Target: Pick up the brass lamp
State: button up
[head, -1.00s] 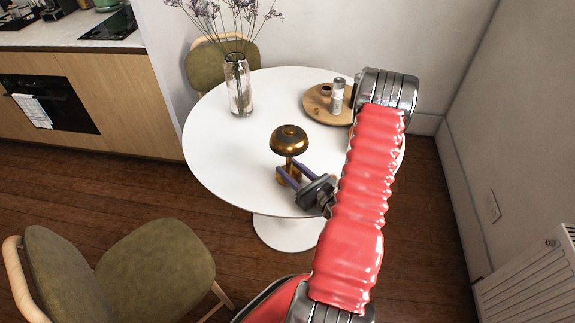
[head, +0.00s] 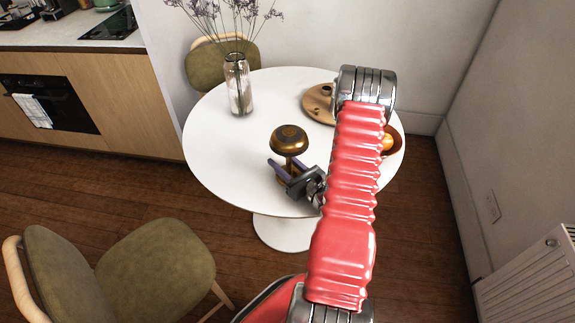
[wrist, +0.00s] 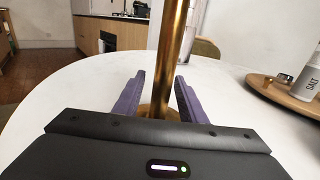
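The brass lamp (head: 289,138) stands upright on the white round table, with a domed shade. In the wrist view its brass stem (wrist: 170,55) rises between the two purple fingers, and its round base (wrist: 158,112) shows behind them. My gripper (head: 279,170) is low at the near side of the lamp, under the shade. Its fingers (wrist: 157,95) are open, one on each side of the stem, with a gap to it on both sides. The shade is out of the wrist view.
The white table (head: 215,150) also bears a glass vase (head: 238,85) of dried flowers, a round wooden tray (head: 317,103) and a bowl with orange fruit (head: 388,142) partly behind my arm. A salt container (wrist: 309,80) stands on the tray. A green chair (head: 160,265) is at the front left.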

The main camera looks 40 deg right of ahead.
grip_shut()
dwell(0.6)
